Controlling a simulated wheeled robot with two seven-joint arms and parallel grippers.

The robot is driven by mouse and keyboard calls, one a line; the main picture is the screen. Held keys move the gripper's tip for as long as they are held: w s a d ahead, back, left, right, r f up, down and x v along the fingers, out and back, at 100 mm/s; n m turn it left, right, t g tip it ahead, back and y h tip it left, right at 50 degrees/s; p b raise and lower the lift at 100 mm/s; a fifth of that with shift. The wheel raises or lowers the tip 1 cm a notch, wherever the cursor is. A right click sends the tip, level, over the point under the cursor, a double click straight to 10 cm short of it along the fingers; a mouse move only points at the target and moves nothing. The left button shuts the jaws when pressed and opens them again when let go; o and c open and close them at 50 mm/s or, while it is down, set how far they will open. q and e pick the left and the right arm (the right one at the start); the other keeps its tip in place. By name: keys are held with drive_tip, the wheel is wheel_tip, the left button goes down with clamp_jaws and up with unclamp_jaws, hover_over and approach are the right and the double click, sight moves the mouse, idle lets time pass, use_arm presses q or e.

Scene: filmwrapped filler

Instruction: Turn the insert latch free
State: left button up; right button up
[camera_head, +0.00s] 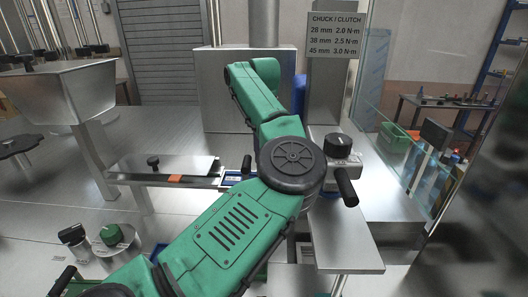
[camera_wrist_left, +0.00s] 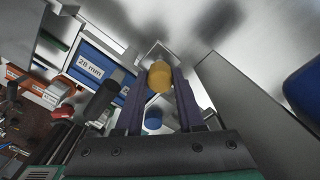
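My left gripper (camera_wrist_left: 160,80) shows in the left wrist view with its two dark purple fingers apart. A yellow rounded knob-like piece (camera_wrist_left: 159,78) appears between the fingertips; I cannot tell whether the fingers touch it. A blue round piece (camera_wrist_left: 153,120) shows through the gap lower down. A black handle (camera_wrist_left: 101,100) stands left of the fingers, beside a blue drawer front (camera_wrist_left: 88,66) labelled 28 mm. I cannot tell which part is the insert latch. In the head view my green left arm covers the middle, and its gripper is hidden. My right gripper is not in view.
In the head view a metal hopper (camera_head: 66,95) stands at left and a flat metal rail (camera_head: 165,172) left of my arm. A black knob (camera_head: 338,145) and a black crank handle (camera_head: 345,187) are close on my arm's right. A sign (camera_head: 335,35) hangs behind.

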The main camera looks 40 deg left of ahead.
use_arm(q)
drive_tip(key=o, duration=0.4)
drive_tip(key=shift+r, duration=0.1)
drive_tip(key=shift+a+r, duration=0.1)
drive_tip(key=shift+r, duration=0.2)
wheel_tip(320, 180, up, 5)
drive_tip(key=shift+r, duration=0.1)
wheel_tip(320, 180, up, 9)
drive_tip(key=p, duration=0.4)
drive_tip(key=shift+f, duration=0.2)
